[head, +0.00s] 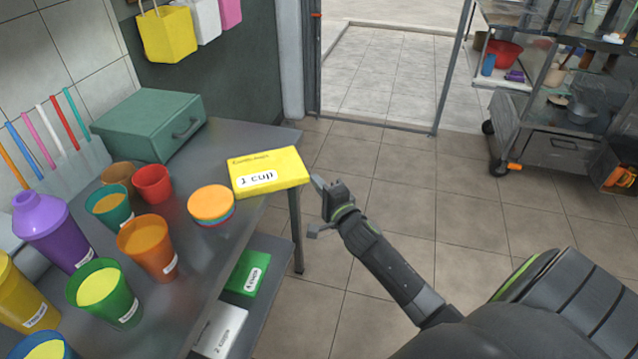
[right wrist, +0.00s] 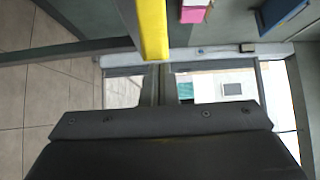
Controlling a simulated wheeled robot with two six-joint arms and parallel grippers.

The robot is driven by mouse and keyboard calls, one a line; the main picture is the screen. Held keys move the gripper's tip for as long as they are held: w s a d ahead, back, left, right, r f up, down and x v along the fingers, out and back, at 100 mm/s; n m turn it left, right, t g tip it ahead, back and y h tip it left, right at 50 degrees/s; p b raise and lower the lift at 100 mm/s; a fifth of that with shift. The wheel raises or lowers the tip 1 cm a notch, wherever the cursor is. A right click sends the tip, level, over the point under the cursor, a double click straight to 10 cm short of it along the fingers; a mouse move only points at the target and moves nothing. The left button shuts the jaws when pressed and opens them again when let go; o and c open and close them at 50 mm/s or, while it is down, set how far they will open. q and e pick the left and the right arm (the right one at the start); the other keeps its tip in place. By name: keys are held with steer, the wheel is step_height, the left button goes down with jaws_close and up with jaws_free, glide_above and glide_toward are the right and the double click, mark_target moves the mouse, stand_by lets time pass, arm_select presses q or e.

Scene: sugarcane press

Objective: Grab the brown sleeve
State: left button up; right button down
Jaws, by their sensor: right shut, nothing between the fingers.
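A small brown, round, cup-like thing (head: 118,174) stands on the grey table behind a red cup (head: 153,184). It is the only brown piece among the cups, and its lower part is partly hidden, so I cannot tell for sure that it is the sleeve. My right gripper (head: 318,184) is shut and empty, just off the table's right end beside the yellow "1 cup" box (head: 290,165). A yellow edge (right wrist: 153,30) shows just beyond the fingers (right wrist: 160,84) in the right wrist view. My left gripper is not in view.
The grey table (head: 190,256) holds several coloured cups, a purple shaker (head: 52,228), a stack of round lids (head: 211,205) and a green case (head: 150,125). The yellow box overhangs the table's right edge.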

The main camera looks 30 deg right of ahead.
mark_target(275, 176)
steer(key=w+a+b, duration=0.2)
steer(key=w, duration=0.1)
steer(key=w+a+b, duration=0.2)
steer(key=w+a, duration=0.1)
steer(key=w+a+b, duration=0.2)
steer(key=w, duration=0.1)
steer(key=shift+w+a+f+b, duration=0.1)
steer(key=shift+a+f+b, duration=0.05)
steer(key=shift+a+b, duration=0.2)
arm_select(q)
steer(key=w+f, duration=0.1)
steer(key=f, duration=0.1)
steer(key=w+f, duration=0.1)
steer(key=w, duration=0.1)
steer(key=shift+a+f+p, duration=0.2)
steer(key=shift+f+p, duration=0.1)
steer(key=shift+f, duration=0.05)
arm_select(e)
steer(key=shift+d, duration=0.1)
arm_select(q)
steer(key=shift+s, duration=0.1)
